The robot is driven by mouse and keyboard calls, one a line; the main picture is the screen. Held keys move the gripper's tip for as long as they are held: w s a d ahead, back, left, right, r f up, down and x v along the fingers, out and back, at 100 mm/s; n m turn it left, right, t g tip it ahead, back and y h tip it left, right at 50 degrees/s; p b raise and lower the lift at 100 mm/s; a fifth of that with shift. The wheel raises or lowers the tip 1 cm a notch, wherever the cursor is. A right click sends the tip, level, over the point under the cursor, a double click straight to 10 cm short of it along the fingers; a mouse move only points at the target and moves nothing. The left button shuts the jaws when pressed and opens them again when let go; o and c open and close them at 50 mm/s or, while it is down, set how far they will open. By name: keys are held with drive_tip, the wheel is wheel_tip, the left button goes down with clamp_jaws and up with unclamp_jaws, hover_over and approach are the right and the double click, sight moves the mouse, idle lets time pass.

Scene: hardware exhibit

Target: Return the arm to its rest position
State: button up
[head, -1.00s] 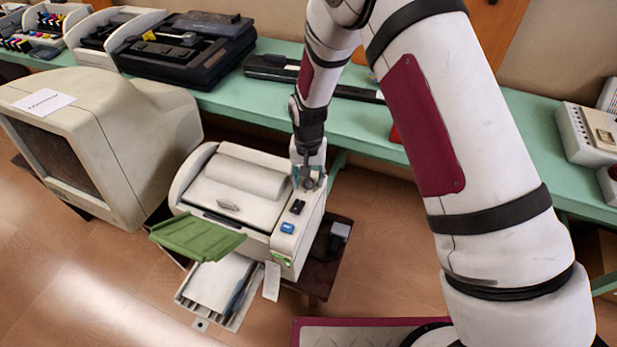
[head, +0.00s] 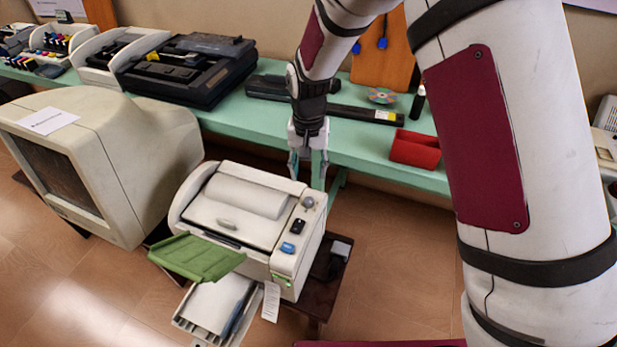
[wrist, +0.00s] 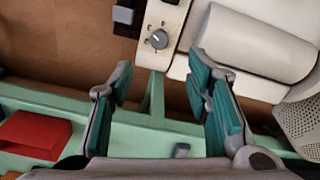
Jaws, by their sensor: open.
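My gripper (head: 308,170) hangs fingers down just behind and above the back right of the beige printer (head: 240,220). In the wrist view my gripper (wrist: 167,85) has its two teal-padded fingers spread apart with nothing between them. The printer's grey knob (head: 308,202) is on its right top edge, clear of the fingers; the knob also shows in the wrist view (wrist: 159,39), beyond the fingertips. My white arm with maroon panels fills the right of the head view.
A green bench (head: 350,145) runs behind, bearing a black device (head: 190,68), a red box (head: 414,150) and a small dark bottle (head: 418,102). A large beige monitor (head: 110,150) stands left of the printer. The floor right of the printer (head: 400,260) is clear.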

drive_tip(key=shift+r, duration=0.2)
idle(0.4)
drive_tip(key=s+d+r+t, duration=0.1)
drive_tip(key=s+d+r, duration=0.1)
drive_tip(key=d+r, duration=0.35)
drive_tip(key=s+d+r+t, duration=0.1)
drive_tip(key=s+d+r, duration=0.15)
drive_tip(key=r, duration=0.55)
drive_tip(key=s+d+r, duration=0.2)
drive_tip(key=d+r, duration=0.1)
drive_tip(key=r, duration=0.3)
drive_tip(key=s+d+r+t, duration=0.1)
drive_tip(key=s+d+r, duration=0.1)
drive_tip(key=s, duration=0.4)
drive_tip(key=s+d+r+t, duration=0.1)
drive_tip(key=s+d+r, duration=0.2)
drive_tip(key=s, duration=0.3)
drive_tip(key=s+d+r+n+t, duration=0.1)
drive_tip(key=s+d+r, duration=0.2)
drive_tip(key=s, duration=0.4)
drive_tip(key=shift+d, duration=0.6)
drive_tip(key=shift+r, duration=0.1)
